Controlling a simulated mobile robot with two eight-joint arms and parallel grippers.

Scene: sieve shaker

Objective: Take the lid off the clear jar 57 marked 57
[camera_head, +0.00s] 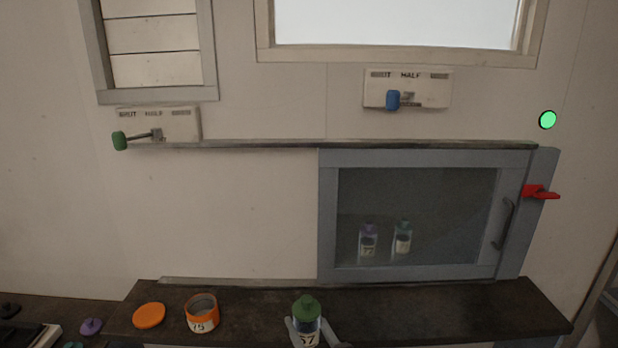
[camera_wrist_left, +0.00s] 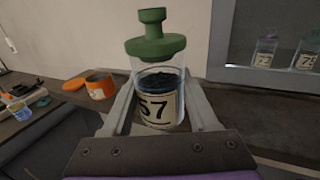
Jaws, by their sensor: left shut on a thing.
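The clear jar 57 (camera_head: 307,339) stands at the front of the dark shelf in the head view, its label partly cut by the frame edge. Its green knobbed lid (camera_head: 306,307) sits on top. In the left wrist view, jar 57 (camera_wrist_left: 157,108) holds dark grains, and the green lid (camera_wrist_left: 155,46) covers its mouth. My left gripper (camera_wrist_left: 160,105) is shut on the jar's body, one finger on each side, below the lid. It shows in the head view (camera_head: 312,333) too. My right gripper is in neither view.
An open orange jar (camera_head: 201,316) marked 79 and an orange lid (camera_head: 149,315) lie left on the dark shelf (camera_head: 440,305). Behind is a grey-framed glass cabinet (camera_head: 328,215) with two jars inside and a red latch (camera_head: 540,192). The shelf's right part is clear.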

